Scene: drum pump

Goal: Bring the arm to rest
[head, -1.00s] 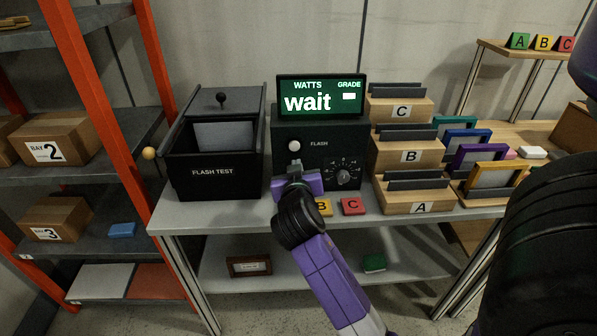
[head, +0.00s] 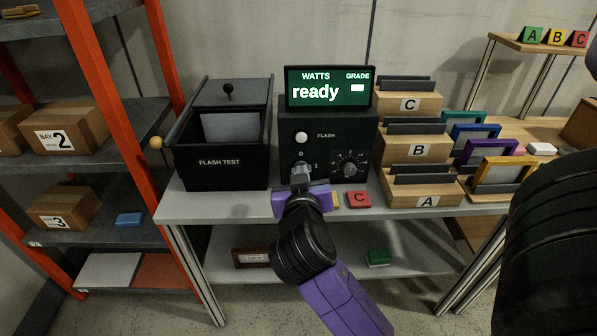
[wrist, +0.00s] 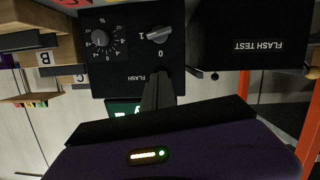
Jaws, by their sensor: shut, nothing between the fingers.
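My gripper (head: 301,172) is shut and empty, in front of the lower left of the black flash meter (head: 328,122). In the wrist view its dark fingers (wrist: 157,90) are together, pointing at the meter's face. The 0/1 switch (wrist: 159,34) shows beyond the fingertips, its handle lying roughly toward the 1. A gap shows between the fingertips and the switch. In the head view the fingers cover most of that switch. The green display (head: 328,88) reads "ready", with a blank box under GRADE. My purple arm reaches up from the bottom of the head view.
The flash test box (head: 219,168) stands left of the meter. Graded bins (head: 425,200) stand to the right, with several coloured frames beyond. An orange shelf rack (head: 85,130) stands at left.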

